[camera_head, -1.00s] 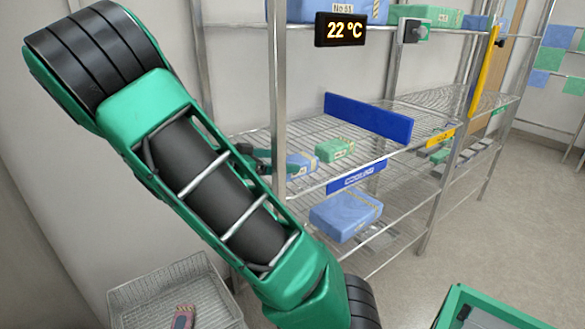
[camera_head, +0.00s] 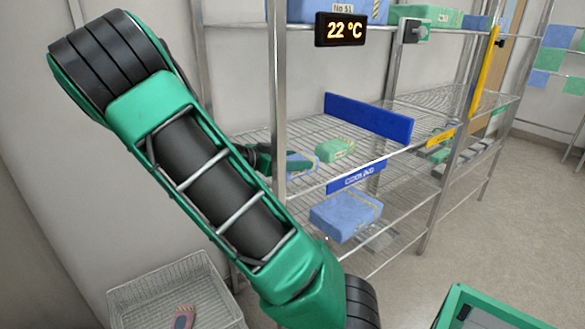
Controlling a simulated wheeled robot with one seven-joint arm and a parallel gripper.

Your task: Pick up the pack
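A small blue pack (camera_head: 308,156) lies on the wire shelf behind the blue COOLING label, next to the upright post. A small green pack (camera_head: 336,150) lies just right of it. My gripper (camera_head: 300,163) reaches in from the left past the post, at the blue pack's left and front side. Its dark green finger covers part of the blue pack. The gap between the fingers is hidden, and I cannot tell whether they touch the pack. A larger blue pack (camera_head: 345,213) sits on the shelf below.
My arm fills the left half. The post (camera_head: 278,100) stands close beside my gripper. A blue divider (camera_head: 368,117) crosses the shelf. A wire basket (camera_head: 205,278) stands below left, and a green-rimmed container (camera_head: 450,312) at bottom right. Floor on the right is clear.

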